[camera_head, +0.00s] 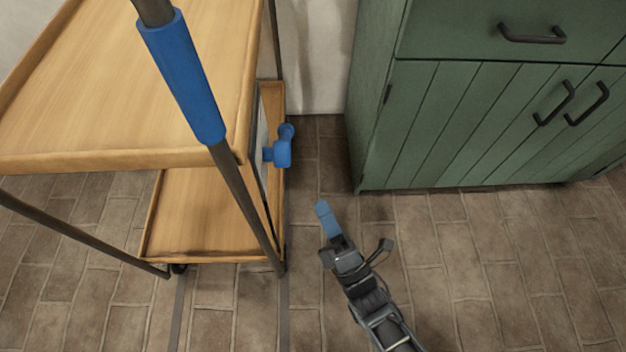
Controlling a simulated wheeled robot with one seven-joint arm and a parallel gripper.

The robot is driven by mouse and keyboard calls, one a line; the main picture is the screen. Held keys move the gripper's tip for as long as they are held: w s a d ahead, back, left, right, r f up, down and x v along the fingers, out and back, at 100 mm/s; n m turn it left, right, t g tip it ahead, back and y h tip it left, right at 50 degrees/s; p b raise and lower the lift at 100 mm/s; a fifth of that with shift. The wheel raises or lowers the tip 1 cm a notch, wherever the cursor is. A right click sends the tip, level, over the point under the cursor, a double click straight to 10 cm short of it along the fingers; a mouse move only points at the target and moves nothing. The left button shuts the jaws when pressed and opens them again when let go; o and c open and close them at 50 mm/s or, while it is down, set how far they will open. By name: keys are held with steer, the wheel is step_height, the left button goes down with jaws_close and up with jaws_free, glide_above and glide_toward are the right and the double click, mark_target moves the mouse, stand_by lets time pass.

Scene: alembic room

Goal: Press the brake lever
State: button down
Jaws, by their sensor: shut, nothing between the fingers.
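A blue lever (279,150) sticks out from a pale plate on the right side of a wooden cart (80,160). It looks like the brake lever. The cart has two wooden shelves and dark metal posts. My gripper (323,211) is shut and empty, with its blue fingertips pointing up the picture. It is below and to the right of the lever in the picture, apart from it, over the brick floor. Part of the pale plate is hidden behind the cart's front post.
A green cabinet (450,130) with dark handles stands at the upper right. A blue sleeve (184,75) wraps the cart's near post. Brick floor (470,270) is clear in front of the cabinet, and a narrow gap separates cabinet and cart.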

steer(key=x, duration=1.3)
steer(key=shift+w+f+y+b, duration=0.1)
steer(key=shift+w+y+b, duration=0.2)
steer(key=shift+b, duration=0.25)
